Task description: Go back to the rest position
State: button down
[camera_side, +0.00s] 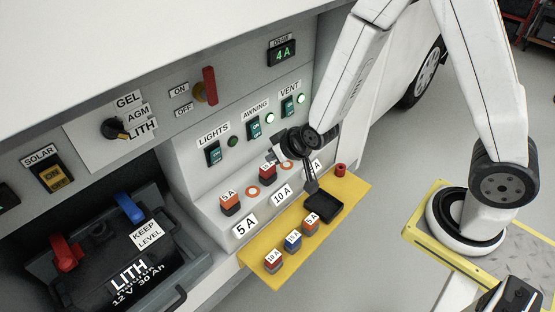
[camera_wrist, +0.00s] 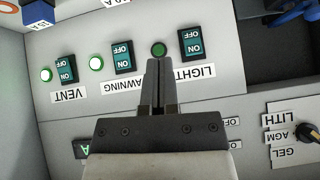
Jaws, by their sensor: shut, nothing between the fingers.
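My gripper (camera_side: 311,187) is shut and empty in the side view. It hangs at the front of the motorhome's panel, above the yellow shelf (camera_side: 350,192) and close to a small black tray (camera_side: 323,208). In the wrist view my gripper (camera_wrist: 158,64) shows its two fingers together, with nothing between them. Behind them the panel appears upside down, with the fingertips overlapping the area by the dark lamp (camera_wrist: 158,49). Whether the fingers touch anything cannot be told. My arm is bent and reaches in from the right.
Fuses (camera_side: 293,241) stand on the shelf's front; others (camera_side: 230,204) sit in the ledge. Switches for lights (camera_side: 214,154), awning (camera_side: 254,127) and vent (camera_side: 288,106) are above. The battery (camera_side: 118,250) is in the left bay. Floor between shelf and my base is clear.

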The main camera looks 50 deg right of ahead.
jog(key=s+d+r+g, duration=0.2)
jog(key=s+d+r, duration=0.1)
jog(key=s, duration=0.3)
jog(key=s+d+r+g, duration=0.3)
jog(key=s+r, duration=0.1)
jog(key=s, duration=0.2)
jog(key=shift+d+r+n+h, duration=0.15)
jog(key=shift+d+n+h, duration=0.05)
jog(key=shift+n+h, duration=0.1)
